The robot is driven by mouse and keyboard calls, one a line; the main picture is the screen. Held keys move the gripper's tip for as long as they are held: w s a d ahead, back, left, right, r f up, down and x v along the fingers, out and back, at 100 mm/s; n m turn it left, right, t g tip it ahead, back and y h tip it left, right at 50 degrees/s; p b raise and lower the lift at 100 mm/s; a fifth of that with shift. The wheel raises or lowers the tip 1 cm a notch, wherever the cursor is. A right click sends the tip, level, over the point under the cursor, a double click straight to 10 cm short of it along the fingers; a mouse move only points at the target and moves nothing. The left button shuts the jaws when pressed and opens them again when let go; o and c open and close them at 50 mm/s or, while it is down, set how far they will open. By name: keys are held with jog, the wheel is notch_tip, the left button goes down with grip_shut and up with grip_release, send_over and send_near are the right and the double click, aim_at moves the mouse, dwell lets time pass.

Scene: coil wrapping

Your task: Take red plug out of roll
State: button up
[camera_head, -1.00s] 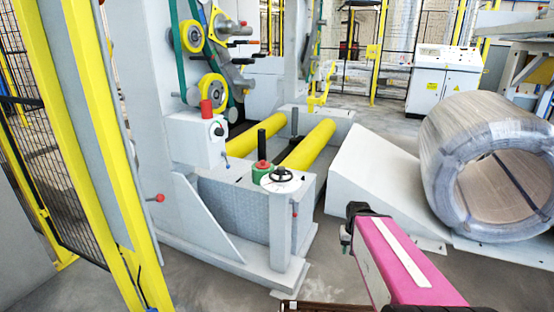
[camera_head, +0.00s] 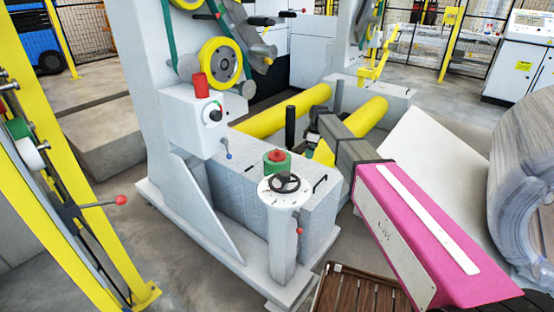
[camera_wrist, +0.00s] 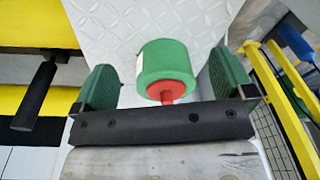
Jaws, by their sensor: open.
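The green roll (camera_head: 278,164) stands on the grey machine top, with the red plug (camera_head: 276,155) in its upper end. My gripper (camera_wrist: 166,82) is open and empty. In the wrist view its two green finger pads are on either side of the green roll, and the red plug (camera_wrist: 167,92) shows at the roll's near end, close to the black palm bar. In the head view my pink arm reaches in from the right to just behind the roll. I cannot tell how far the fingertips are from the roll.
A control box (camera_head: 186,121) with a red lamp (camera_head: 201,85) stands to the left. Yellow rollers (camera_head: 300,110) and a black post (camera_head: 290,126) are behind. A wire coil (camera_head: 530,180) is at the right.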

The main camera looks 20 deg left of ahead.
aim_at(277, 152)
jog(key=w+a+r+n, duration=0.1)
jog(key=a+r+n, duration=0.15)
jog(key=a, duration=0.55)
jog(key=a+r+n, duration=0.2)
jog(key=a+n, duration=0.1)
jog(key=a, duration=0.4)
jog(key=f, duration=0.3)
jog(key=a+f, duration=0.1)
jog(key=f, duration=0.3)
jog(key=s+f, duration=0.1)
jog(key=f, duration=0.2)
jog(key=shift+a+f, duration=0.2)
jog(key=shift+a, duration=0.2)
jog(key=c, duration=0.6)
